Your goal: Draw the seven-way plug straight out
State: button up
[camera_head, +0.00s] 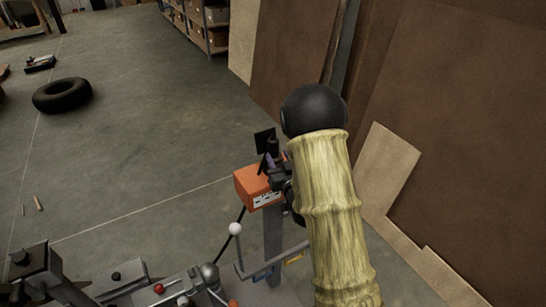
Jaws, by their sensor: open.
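An orange box (258,187) with a pale marked front stands on a grey post (273,238), left of my arm. Dark parts crowd its top and right side, including a flat black plate (264,140). I cannot pick out the seven-way plug among them with certainty. A black cable (241,216) hangs below the box's left side. My gripper (272,165) is partly hidden at the box's upper right, behind my arm. It is open. I cannot tell whether its fingers touch anything or surround the plug.
Metal hitch parts (120,280), with levers and a white ball knob (235,229), fill the lower left. Brown panels (450,130) lean close on the right. A tyre (62,95) lies on the open floor at left. Shelves (203,25) stand at the back.

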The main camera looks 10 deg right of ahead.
aim_at(275, 152)
jog(key=w, duration=0.1)
jog(key=w+p, duration=0.1)
jog(key=w, duration=0.2)
jog(key=shift+a, duration=0.35)
jog(key=shift+w+a+p, duration=0.1)
jog(key=shift+w+p, duration=0.2)
jog(key=shift+w, duration=0.25)
jog(key=c, duration=0.8)
jog(key=shift+o, duration=0.2)
jog(key=shift+r, duration=0.1)
notch_tip(275, 152, up, 18)
